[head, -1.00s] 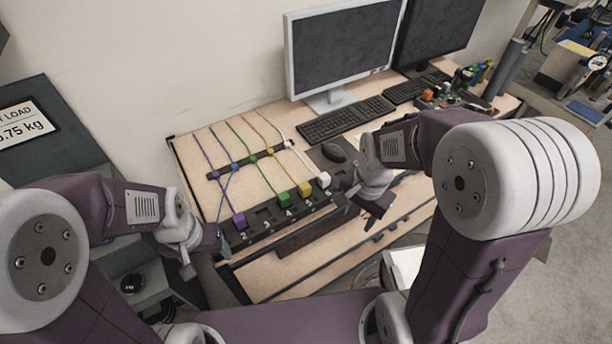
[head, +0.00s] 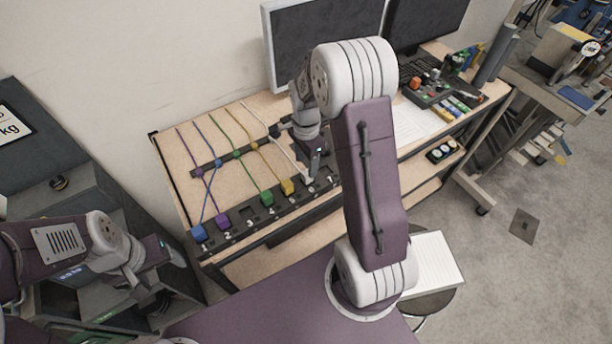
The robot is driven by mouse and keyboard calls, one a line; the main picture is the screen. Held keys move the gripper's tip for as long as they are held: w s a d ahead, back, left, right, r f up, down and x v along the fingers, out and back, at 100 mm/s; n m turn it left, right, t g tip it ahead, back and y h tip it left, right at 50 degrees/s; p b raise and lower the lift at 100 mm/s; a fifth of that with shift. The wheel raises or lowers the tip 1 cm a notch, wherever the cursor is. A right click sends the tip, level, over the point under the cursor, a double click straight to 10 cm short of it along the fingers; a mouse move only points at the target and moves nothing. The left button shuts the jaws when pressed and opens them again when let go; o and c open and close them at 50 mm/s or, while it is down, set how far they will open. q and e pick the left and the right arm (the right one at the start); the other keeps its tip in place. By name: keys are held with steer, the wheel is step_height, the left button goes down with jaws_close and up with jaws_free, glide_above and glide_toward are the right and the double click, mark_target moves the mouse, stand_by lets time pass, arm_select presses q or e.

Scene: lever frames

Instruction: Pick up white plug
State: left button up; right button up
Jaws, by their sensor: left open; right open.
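The white plug (head: 308,178) stands near the right end of the black numbered socket strip (head: 237,229), and a white cable runs up and left from it. My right gripper (head: 315,170) is open and right at the white plug, pointing down; its fingers partly hide the plug, and I cannot tell whether they touch it. My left gripper (head: 176,262) is open and empty, away to the left of the strip over the grey cabinet.
A blue plug (head: 199,233), purple plug (head: 222,220), green plug (head: 267,198) and yellow plug (head: 287,187) sit along the strip. Their cables cross a dark bar (head: 205,165). Monitors stand behind, and my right arm hides much of the desk's middle.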

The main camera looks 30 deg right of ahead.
mark_target(307, 173)
steer(key=shift+w+f, duration=0.1)
steer(key=shift+f, duration=0.35)
steer(key=f, duration=0.1)
steer(key=f+p, duration=0.1)
steer(key=f, duration=0.2)
steer(key=shift+s, duration=0.35)
steer(key=shift+w+d+f, duration=0.1)
steer(key=shift+w+f, duration=0.1)
steer(key=shift+f, duration=0.15)
jaws_close()
